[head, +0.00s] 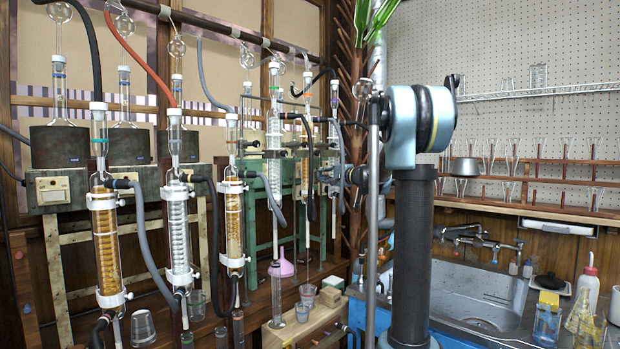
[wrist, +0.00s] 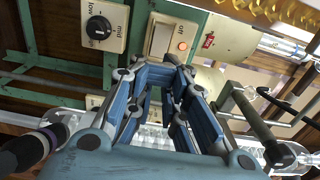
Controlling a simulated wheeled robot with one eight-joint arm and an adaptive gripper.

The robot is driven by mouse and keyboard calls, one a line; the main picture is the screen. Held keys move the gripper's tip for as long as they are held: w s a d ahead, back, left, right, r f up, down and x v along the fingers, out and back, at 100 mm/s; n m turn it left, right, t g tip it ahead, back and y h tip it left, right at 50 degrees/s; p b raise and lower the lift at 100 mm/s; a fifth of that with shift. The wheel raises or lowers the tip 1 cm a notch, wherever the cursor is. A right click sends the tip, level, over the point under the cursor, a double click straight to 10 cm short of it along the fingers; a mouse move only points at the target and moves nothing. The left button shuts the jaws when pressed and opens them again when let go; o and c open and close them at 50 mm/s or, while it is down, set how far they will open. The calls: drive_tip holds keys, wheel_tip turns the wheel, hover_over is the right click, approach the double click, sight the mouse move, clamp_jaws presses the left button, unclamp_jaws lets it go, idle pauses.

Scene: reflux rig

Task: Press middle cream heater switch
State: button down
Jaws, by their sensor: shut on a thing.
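A cream heater switch panel (wrist: 164,40) is in the upper middle of the wrist view. The fingertips are shut at the switch; the contact itself is hidden. To the left is a cream panel with a black knob (wrist: 98,27), marked "mid" and "low". In the head view one cream switch panel (head: 52,190) shows on the left heater box; I cannot tell my fingertips there.
Glass condensers (head: 178,225) with hoses stand before the heater boxes in the head view. A green frame (head: 290,190) stands behind the middle glassware. A sink (head: 470,290) is at the right. In the wrist view, rods and clamps (wrist: 260,115) crowd the gripper's right side.

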drive_tip(key=w+d+v, duration=0.1)
drive_tip(key=v, duration=0.7)
drive_tip(key=c, duration=2.2)
unclamp_jaws()
clamp_jaws()
drive_tip(key=shift+s+d+f+n+g+y, duration=0.1)
drive_tip(key=shift+s+d+n+g+y, duration=0.1)
drive_tip(key=shift+n+g+y, duration=0.8)
drive_tip(key=shift+a, duration=0.1)
drive_tip(key=x, duration=1.4)
drive_tip(key=shift+f, duration=0.2)
